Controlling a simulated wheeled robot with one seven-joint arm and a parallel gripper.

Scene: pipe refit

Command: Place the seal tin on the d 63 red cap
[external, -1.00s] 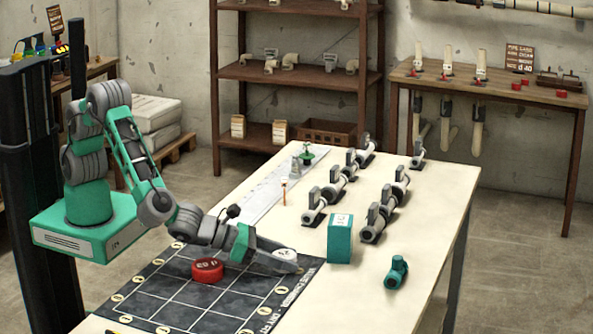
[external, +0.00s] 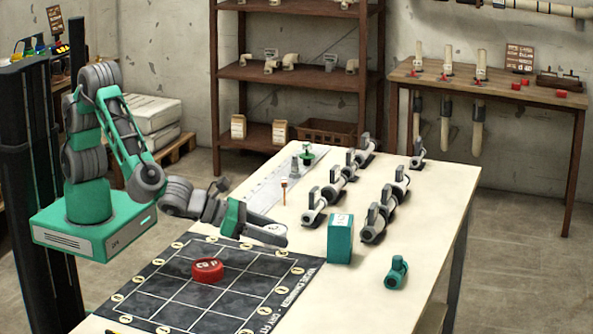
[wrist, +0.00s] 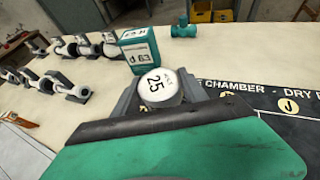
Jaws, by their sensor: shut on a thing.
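My gripper (external: 276,234) is shut on a white round tin, taken to be the seal tin, held above the table beyond the mat's right side. In the wrist view the seal tin (wrist: 158,88) shows a white top marked "25" between the jaws. The red cap (external: 207,271) lies flat on the dark gridded mat (external: 180,309), to the left of and nearer the camera than my gripper. Its top carries pale marking too small to read for size. Nothing sits on it. The cap is not in the wrist view.
A teal box (external: 340,241) stands right of my gripper, with a teal fitting (external: 397,272) farther right. Several grey valves on pipe pieces (external: 374,222) stand in rows behind. A small upright orange-brown tool (external: 284,193) stands behind my gripper. The mat around the cap is clear.

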